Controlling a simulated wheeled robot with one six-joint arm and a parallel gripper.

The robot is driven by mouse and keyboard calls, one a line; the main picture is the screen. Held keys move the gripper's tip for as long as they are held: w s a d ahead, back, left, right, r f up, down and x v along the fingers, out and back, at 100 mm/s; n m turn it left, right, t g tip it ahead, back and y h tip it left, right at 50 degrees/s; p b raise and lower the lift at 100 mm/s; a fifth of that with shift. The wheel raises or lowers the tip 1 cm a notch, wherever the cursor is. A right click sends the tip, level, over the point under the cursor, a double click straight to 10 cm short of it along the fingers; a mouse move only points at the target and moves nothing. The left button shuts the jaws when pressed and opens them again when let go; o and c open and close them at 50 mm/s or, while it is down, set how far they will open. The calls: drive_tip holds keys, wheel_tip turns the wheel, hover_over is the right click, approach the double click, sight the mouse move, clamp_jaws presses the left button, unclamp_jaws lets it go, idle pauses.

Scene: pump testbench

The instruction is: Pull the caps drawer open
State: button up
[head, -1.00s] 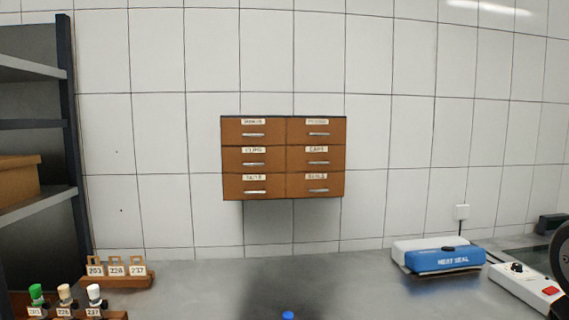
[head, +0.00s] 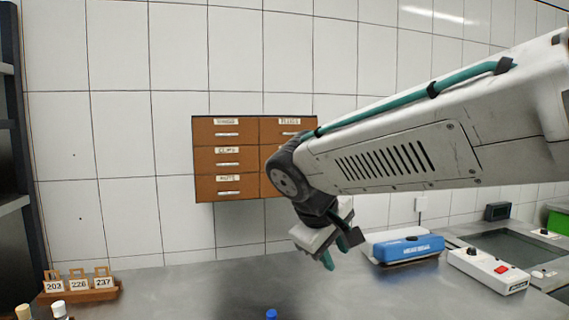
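The brown drawer cabinet (head: 195,160) hangs on the tiled wall, with two columns of labelled drawers. The drawers I can see are flush. My gripper (head: 341,250) hangs below and to the right of the cabinet, pointing down over the bench. Its two fingertips appear apart, with nothing seen between them.
A blue heat sealer (head: 408,249) and a white switch box (head: 488,270) stand on the bench at right. A rack with numbered tags (head: 80,288) is at left. A small blue object (head: 271,314) is at the bottom edge. The bench below the cabinet is clear.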

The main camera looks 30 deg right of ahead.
drive_tip(key=w+d+r+n+t+h, duration=0.2)
drive_tip(key=w+r+h, duration=0.15)
drive_tip(key=w, duration=0.65)
drive_tip(key=w+d+r+n+t+h, duration=0.2)
drive_tip(key=w+r, duration=0.3)
drive_tip(key=w, duration=0.5)
drive_tip(key=w+d+r+n+t+h, duration=0.2)
drive_tip(key=w+d+r+h, duration=0.15)
drive_tip(key=w, duration=0.65)
drive_tip(key=x, duration=0.6)
drive_tip(key=shift+w+d, duration=0.15)
drive_tip(key=shift+w, duration=0.05)
drive_tip(key=shift+s, duration=0.1)
clamp_jaws()
